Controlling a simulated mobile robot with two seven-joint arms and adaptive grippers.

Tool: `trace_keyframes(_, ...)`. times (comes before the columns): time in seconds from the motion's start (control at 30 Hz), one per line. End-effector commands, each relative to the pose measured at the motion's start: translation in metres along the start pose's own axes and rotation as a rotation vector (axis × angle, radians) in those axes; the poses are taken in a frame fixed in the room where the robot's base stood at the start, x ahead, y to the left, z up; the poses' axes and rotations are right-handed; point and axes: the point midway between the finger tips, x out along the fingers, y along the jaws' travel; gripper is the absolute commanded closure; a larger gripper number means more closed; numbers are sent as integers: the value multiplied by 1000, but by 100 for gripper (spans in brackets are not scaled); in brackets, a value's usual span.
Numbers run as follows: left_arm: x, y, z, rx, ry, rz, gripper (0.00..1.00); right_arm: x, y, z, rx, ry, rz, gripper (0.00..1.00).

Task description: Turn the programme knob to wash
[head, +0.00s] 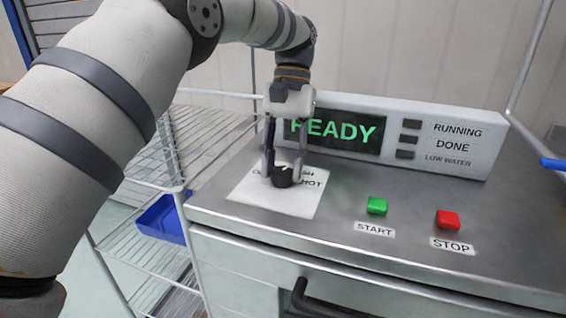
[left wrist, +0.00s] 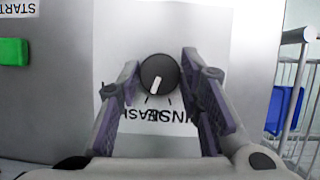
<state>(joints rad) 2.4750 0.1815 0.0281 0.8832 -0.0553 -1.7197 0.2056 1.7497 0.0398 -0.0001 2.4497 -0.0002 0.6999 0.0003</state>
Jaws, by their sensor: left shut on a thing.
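The round black programme knob (head: 282,177) stands on a white label plate (head: 250,191) on the machine's steel top. My left gripper (head: 283,172) reaches down over it and is shut on it, one finger on each side. In the left wrist view the knob (left wrist: 160,74) lies between the fingertips, its white pointer mark aimed down and slightly left. The printed words beside it appear upside down there and are partly covered by the fingers, so I cannot tell exactly which word the pointer meets. My right gripper is not in view.
A display (head: 335,131) at the back reads READY, with indicators marked running, done and low water. A green start button (head: 377,205) and a red stop button (head: 447,219) are to the right. A wire rack (head: 205,140) with a blue bin (head: 162,221) stands left.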

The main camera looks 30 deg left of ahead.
Motion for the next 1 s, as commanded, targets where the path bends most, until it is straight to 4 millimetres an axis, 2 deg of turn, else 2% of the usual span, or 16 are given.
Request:
trace_keyframes(0.7, 2, 0, 0, 65, -3, -28, 95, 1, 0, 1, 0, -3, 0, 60)
trace_keyframes(0.73, 2, 0, 0, 65, -3, -28, 65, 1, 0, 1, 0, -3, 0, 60)
trace_keyframes(0.8, 2, 0, 0, 65, -3, -27, 49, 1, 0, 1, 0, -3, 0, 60)
trace_keyframes(1.0, 1, 0, 0, 64, -2, -27, 48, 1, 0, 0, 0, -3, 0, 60)
